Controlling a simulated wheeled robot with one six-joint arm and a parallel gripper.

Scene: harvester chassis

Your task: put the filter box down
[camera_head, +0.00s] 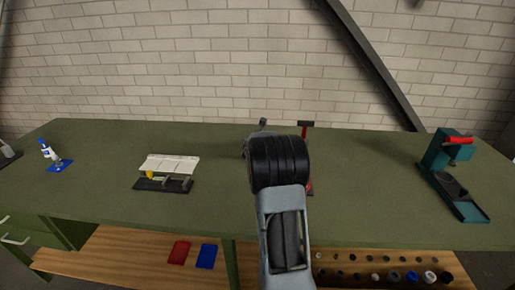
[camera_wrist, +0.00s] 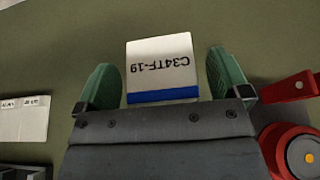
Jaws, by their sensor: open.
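The filter box (camera_wrist: 162,62) is white with a blue stripe and the label "C34TF-19", which reads upside down in the wrist view. It appears to lie on the green bench top, label facing the camera. My gripper (camera_wrist: 161,80) is open, with one green finger on each side of the box. A gap shows between each finger and the box. In the head view my own arm hides the box and the fingers.
A red tool (camera_head: 305,145) is close on the right. Bench between is clear.

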